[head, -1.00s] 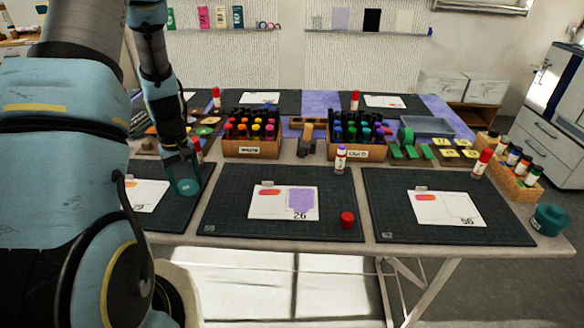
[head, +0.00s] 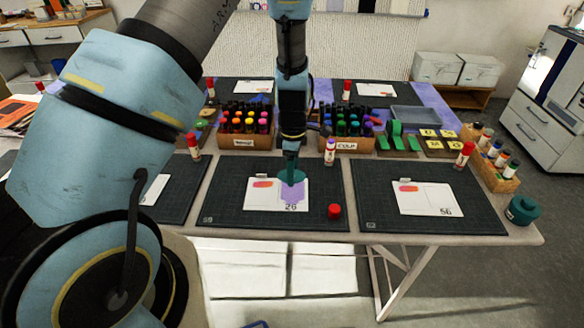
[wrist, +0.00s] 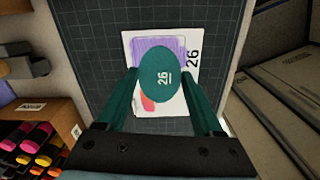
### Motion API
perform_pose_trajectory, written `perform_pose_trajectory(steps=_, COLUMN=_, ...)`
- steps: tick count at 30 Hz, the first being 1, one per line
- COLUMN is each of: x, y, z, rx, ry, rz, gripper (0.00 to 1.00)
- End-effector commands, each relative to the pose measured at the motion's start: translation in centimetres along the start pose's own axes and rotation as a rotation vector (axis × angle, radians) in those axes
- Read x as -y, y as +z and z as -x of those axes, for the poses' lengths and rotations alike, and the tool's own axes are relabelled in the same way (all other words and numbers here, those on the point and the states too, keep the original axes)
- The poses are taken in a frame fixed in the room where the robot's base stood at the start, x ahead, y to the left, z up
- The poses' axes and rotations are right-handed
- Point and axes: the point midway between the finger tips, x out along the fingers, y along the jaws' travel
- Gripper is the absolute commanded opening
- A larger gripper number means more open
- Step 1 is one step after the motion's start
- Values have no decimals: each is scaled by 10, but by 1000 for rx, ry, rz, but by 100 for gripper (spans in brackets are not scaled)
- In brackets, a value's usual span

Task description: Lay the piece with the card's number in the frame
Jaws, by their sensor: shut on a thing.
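My gripper (head: 291,168) is shut on a teal oval piece (wrist: 158,72) that bears the number 26. The piece (head: 291,178) is above the white card (head: 262,204) on the middle cutting mat. The card also carries the number 26, an orange swatch and a purple patch (head: 293,197). In the wrist view the piece covers part of the purple patch (wrist: 150,42) and of the orange swatch (wrist: 148,104). Any frame outline under the piece is hidden. I cannot tell how high the piece is above the card.
A red cap (head: 334,211) stands right of the card on the middle mat. A glue stick (head: 330,152) stands behind it. Marker boxes (head: 247,141) line the back. The right mat (head: 375,215) holds a card numbered 56.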

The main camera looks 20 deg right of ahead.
Motion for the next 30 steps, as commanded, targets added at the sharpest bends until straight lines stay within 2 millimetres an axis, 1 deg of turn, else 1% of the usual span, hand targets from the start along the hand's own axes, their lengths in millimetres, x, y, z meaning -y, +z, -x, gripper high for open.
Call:
perform_pose_trajectory(steps=1, x=0, y=0, z=-5, rx=0, ry=0, rz=0, gripper=48)
perform_pose_trajectory(steps=18, x=0, y=0, z=-54, rx=1, ry=0, rz=-1, gripper=48)
perform_pose_trajectory(steps=23, x=0, y=0, z=-60, rx=1, ry=1, rz=-1, gripper=48)
perform_pose_trajectory(steps=30, x=0, y=-1, z=-60, rx=0, ry=0, rz=-1, gripper=48)
